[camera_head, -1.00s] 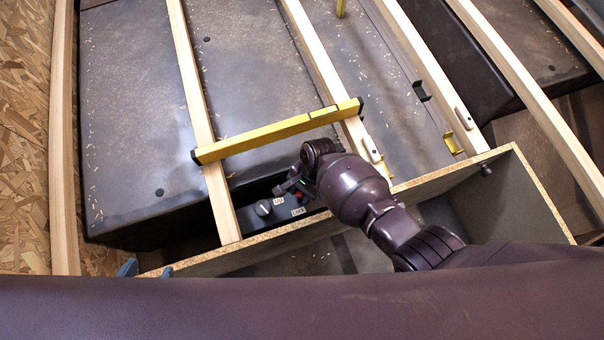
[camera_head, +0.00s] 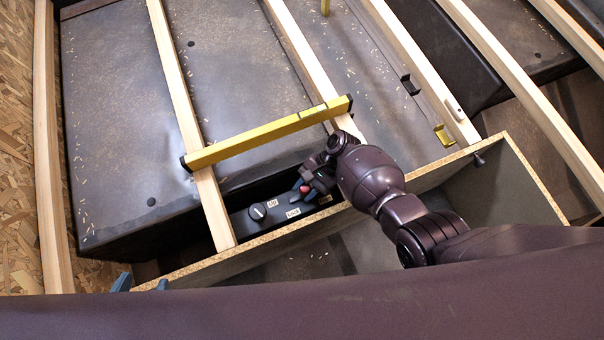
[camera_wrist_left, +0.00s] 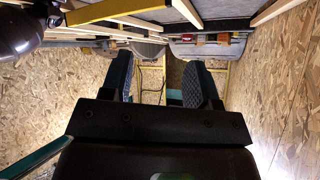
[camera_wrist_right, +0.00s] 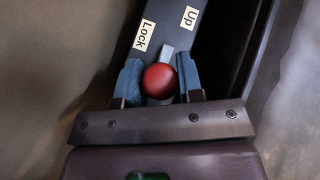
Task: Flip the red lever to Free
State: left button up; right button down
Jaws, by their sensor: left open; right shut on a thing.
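The red lever has a round red knob (camera_head: 304,188) on a short grey stem and sits on a dark control panel (camera_head: 240,222) behind the chipboard box edge. My right gripper (camera_wrist_right: 160,82) is shut on the red knob (camera_wrist_right: 159,80), with one blue finger on each side. The label "Lock" (camera_wrist_right: 144,36) and the label "Up" (camera_wrist_right: 190,17) show past the knob in the right wrist view. I cannot read a "Free" label. My left gripper (camera_head: 142,284) is open and empty at the lower left; its two fingers also show apart in the left wrist view (camera_wrist_left: 158,80).
A yellow level (camera_head: 265,133) lies across wooden slats (camera_head: 185,105) above the panel. The open chipboard box (camera_head: 440,172) borders the panel below. Chipboard wall (camera_head: 18,150) is at the left.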

pick_arm(q)
jog(key=shift+r, duration=0.1)
pick_arm(e)
jog(key=shift+s, duration=0.1)
jog(key=c, duration=0.8)
grip_release()
jog(key=shift+o, duration=0.2)
jog(key=shift+r+p, duration=0.3)
jog(key=shift+r, duration=0.15)
pick_arm(q)
jog(key=s+r+n+p, duration=0.1)
jog(key=p, duration=0.3)
jog(key=s+a+r+n+g+p, duration=0.1)
jog(key=p, duration=0.4)
jog(key=shift+s+a+r+y+p, duration=0.1)
jog(key=shift+a+r+y+p, duration=0.1)
jog(key=shift+r+y+p, duration=0.15)
pick_arm(e)
notch_tip(320, 180, up, 19)
pick_arm(q)
jog(key=shift+s, duration=0.1)
